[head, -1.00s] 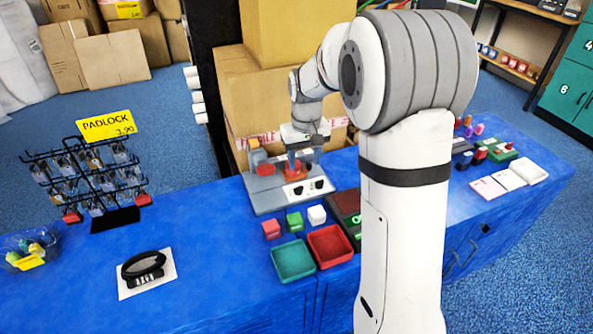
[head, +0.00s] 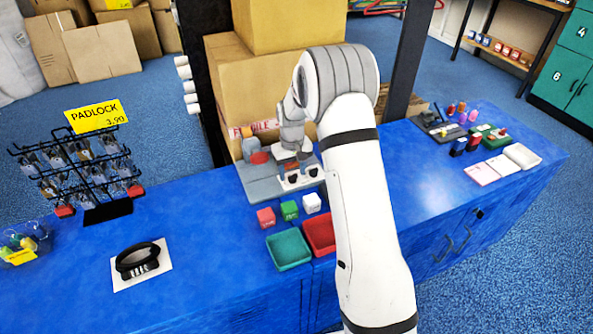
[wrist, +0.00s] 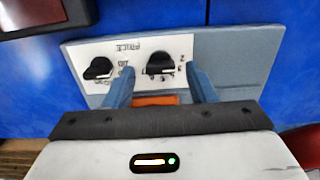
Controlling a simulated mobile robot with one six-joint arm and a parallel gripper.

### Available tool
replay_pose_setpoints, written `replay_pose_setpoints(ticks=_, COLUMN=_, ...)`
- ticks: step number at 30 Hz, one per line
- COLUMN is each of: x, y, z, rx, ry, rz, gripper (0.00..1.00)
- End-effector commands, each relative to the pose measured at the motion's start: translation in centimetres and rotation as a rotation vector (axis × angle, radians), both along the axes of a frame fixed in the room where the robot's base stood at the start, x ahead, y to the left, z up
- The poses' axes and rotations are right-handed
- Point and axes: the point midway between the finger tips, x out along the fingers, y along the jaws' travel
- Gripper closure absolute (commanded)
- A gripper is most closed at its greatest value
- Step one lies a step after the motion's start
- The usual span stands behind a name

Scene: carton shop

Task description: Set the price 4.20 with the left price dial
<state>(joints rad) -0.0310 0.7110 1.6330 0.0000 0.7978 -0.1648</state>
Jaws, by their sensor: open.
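The price panel, a white plate (head: 301,182) on a grey base (head: 259,190), carries two black dials. The left price dial (head: 293,180) is just in front of my gripper (head: 291,160) in the head view; the right dial (head: 314,172) is beside it. In the wrist view the panel is upside down. There the left price dial (wrist: 160,63) lies between and just beyond the fingertips of my open, empty gripper (wrist: 160,74), and the other dial (wrist: 98,68) is outside it, to the left. I cannot tell finger height over the panel. The dial settings are too small to read.
A red button (head: 259,158) is on the same base. Red, green and white blocks (head: 289,210) and a teal tray (head: 289,250) stand in front, next to a red tray (head: 319,232). Cartons (head: 240,85) stand close behind. A padlock rack (head: 80,170) is to the left.

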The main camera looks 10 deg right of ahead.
Motion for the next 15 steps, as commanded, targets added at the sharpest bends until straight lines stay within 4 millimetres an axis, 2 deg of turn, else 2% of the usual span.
replay_pose_setpoints(ticks=9, x=-0.01, y=0.05, z=-0.47, rx=0.0, ry=0.0, rz=0.001, gripper=0.49)
replay_pose_setpoints(ticks=15, x=-0.02, y=0.07, z=-0.44, rx=0.0, ry=0.0, rz=0.001, gripper=0.65)
